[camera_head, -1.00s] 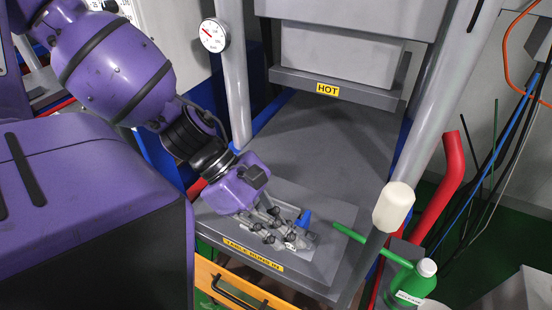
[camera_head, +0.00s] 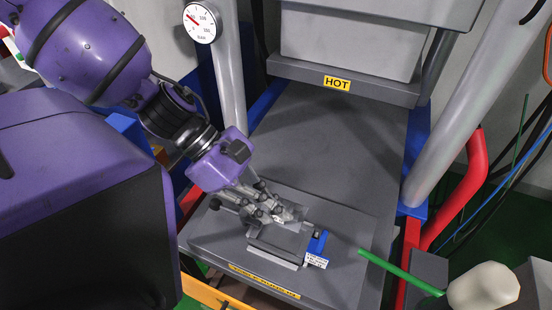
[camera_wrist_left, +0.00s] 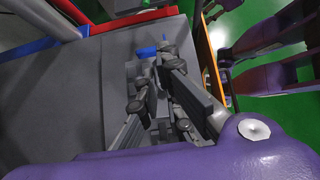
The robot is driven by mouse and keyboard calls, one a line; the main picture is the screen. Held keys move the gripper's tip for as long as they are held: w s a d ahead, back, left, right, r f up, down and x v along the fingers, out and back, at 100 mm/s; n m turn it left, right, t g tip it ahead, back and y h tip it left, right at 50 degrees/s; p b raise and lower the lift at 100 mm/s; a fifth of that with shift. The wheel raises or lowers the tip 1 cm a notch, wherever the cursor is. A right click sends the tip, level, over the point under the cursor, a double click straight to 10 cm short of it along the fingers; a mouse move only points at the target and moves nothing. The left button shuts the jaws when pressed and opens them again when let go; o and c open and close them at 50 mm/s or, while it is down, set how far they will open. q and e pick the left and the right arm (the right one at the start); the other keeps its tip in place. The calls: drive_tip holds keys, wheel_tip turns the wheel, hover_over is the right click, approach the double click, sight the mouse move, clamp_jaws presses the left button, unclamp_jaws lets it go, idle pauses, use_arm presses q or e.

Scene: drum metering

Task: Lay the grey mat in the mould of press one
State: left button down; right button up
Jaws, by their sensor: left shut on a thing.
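My left gripper (camera_head: 280,216) reaches from the left over the lower plate of the press. Its fingers are closed on a thin grey piece (camera_head: 295,212), which looks like the grey mat; its edges are partly hidden by the fingers. Just below the fingertips sits a flat grey block, seemingly the mould (camera_head: 275,257), with a blue part (camera_head: 317,241) and a white label at its right. Whether the mat touches the mould I cannot tell. In the left wrist view the fingers (camera_wrist_left: 160,85) largely cover the mould area, with blue beyond. My right gripper is not in view.
The upper press block marked HOT (camera_head: 337,84) hangs above the rear of the plate (camera_head: 330,140). Grey columns stand left (camera_head: 228,90) and right (camera_head: 470,110). A green rod (camera_head: 400,272) and a rounded white object (camera_head: 483,287) are at lower right. The plate behind the mould is clear.

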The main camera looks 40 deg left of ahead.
use_arm(q)
drive_tip(key=f+b, duration=0.1)
drive_tip(key=f, duration=0.1)
drive_tip(key=f+b, duration=0.1)
drive_tip(key=f, duration=0.2)
drive_tip(key=shift+s+d+f, duration=0.15)
drive_tip(key=shift+s, duration=0.05)
drive_tip(key=shift+f, duration=0.65)
wheel_tip(320, 180, down, 3)
drive_tip(key=shift+f+b, duration=0.1)
drive_tip(key=shift+b, duration=0.85)
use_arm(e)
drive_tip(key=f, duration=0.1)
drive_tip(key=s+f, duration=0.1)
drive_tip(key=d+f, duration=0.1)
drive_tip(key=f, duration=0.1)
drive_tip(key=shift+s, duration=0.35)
use_arm(q)
drive_tip(key=shift+w, duration=0.1)
